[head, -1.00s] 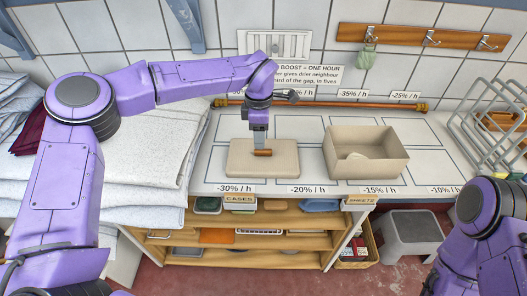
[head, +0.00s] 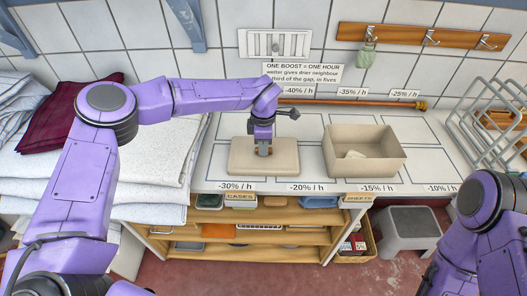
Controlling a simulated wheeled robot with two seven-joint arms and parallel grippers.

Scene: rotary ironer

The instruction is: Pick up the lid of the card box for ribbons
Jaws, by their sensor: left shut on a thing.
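The lid (head: 243,160) is a flat beige slab with rounded corners and a small brown handle on top. It lies on the counter at the left of the open beige card box (head: 385,166). My left gripper (head: 264,151) points down over the lid's middle and is shut on its handle, which it mostly hides. I see no clear gap under the lid. The box holds a small pale item (head: 355,155). My right arm shows at the lower right, but its gripper is outside the picture.
Folded white linens (head: 150,160) are stacked at the left, with a dark red cloth (head: 72,112) on top. A wire rack (head: 490,120) stands at the right. A copper pipe (head: 350,102) runs behind the counter. A grey stool (head: 408,230) stands below at the right.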

